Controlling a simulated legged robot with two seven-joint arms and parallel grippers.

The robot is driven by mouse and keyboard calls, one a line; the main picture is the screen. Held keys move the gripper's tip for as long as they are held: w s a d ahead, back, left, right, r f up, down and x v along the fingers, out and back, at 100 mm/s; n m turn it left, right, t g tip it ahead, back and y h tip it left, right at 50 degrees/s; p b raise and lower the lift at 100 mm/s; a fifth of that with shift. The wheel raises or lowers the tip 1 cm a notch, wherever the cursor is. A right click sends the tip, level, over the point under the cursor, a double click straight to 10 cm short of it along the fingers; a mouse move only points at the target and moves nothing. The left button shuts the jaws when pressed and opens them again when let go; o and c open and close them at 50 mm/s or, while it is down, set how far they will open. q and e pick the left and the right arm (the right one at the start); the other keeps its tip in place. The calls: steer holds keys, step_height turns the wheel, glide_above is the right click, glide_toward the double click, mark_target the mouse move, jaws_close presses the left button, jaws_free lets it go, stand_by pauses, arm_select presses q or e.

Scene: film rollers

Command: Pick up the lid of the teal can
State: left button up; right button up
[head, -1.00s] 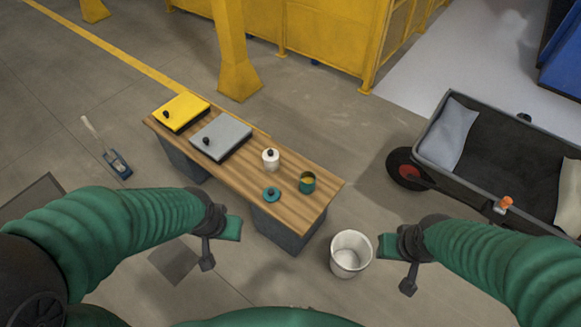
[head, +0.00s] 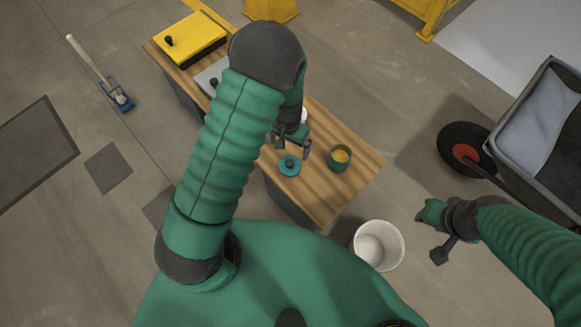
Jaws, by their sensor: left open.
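The teal lid (head: 289,166) with a dark knob lies flat on the wooden bench (head: 345,175), near its front edge. The teal can (head: 340,157) stands open to its right, with something yellowish inside. My left gripper (head: 293,147) is open and empty, just above and behind the lid; I see no contact with it. The white can (head: 304,115) is mostly hidden behind my left gripper.
A yellow box (head: 190,40) and a grey box (head: 212,74), partly behind my left arm, sit at the bench's far left end. A white bucket (head: 378,246) stands on the floor in front of the bench. A wheelbarrow (head: 535,130) stands at the right.

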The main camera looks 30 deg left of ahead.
mark_target(289, 163)
arm_select(q)
step_height(289, 163, down, 8)
steer(key=shift+a+f+b, duration=0.15)
steer(key=shift+b, duration=0.9)
steer(key=shift+f, duration=0.2)
steer(key=f+b, duration=0.2)
steer(key=f, duration=0.3)
steer(key=shift+d, duration=0.2)
steer(key=c, duration=1.4)
